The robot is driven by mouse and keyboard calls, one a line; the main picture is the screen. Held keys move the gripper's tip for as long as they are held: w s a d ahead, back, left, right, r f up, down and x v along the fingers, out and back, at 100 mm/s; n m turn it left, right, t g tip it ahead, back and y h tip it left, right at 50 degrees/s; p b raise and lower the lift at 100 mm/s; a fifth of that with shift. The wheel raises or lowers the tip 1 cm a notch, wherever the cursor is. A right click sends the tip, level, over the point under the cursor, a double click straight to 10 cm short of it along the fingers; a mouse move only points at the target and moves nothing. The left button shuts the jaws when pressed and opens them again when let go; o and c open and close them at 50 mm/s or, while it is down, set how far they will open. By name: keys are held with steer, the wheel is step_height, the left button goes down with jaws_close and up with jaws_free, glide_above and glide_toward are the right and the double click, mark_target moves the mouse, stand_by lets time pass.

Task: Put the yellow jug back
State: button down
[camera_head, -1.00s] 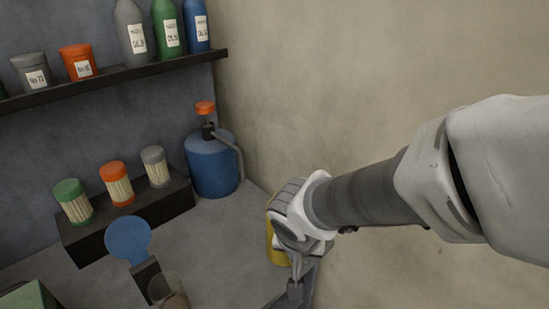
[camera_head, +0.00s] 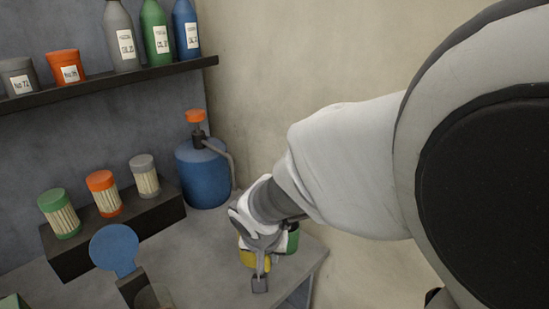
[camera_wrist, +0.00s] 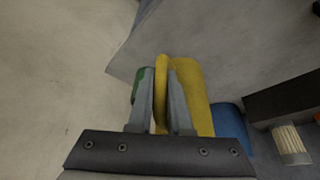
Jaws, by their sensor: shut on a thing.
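The yellow jug (camera_wrist: 196,92) shows large in the wrist view, its handle between my two fingers. My gripper (camera_wrist: 160,80) is shut on that handle. In the head view only a small yellow part of the jug (camera_head: 248,259) shows below my gripper (camera_head: 262,262), near the right end of the worktop. My wrist hides the rest. I cannot tell whether its base touches the worktop. A green item (camera_head: 293,239) stands close to the right of it, mostly hidden; its edge also shows beside my left finger in the wrist view (camera_wrist: 138,84).
A blue can with an orange pump (camera_head: 203,172) stands in the back corner. A dark step (camera_head: 115,235) holds lidded jars to the left. A blue round-headed item (camera_head: 115,250) stands in front. The worktop (camera_head: 205,265) is bare between these and my gripper. A wall rises behind.

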mark_target(249, 259)
steer(key=shift+a+f+b, duration=0.25)
steer(key=shift+a+f, duration=0.65)
steer(key=shift+f, duration=0.3)
steer(key=shift+a+f+b, duration=0.3)
steer(key=shift+a+f, duration=0.65)
steer(key=shift+f, duration=0.3)
steer(key=shift+a+f+b, duration=0.25)
steer(key=shift+a+f, duration=0.65)
steer(key=shift+f, duration=0.3)
steer(key=shift+f, duration=0.1)
steer(key=c, duration=0.8)
jaws_free()
steer(key=shift+s, duration=0.1)
steer(key=shift+c, duration=0.2)
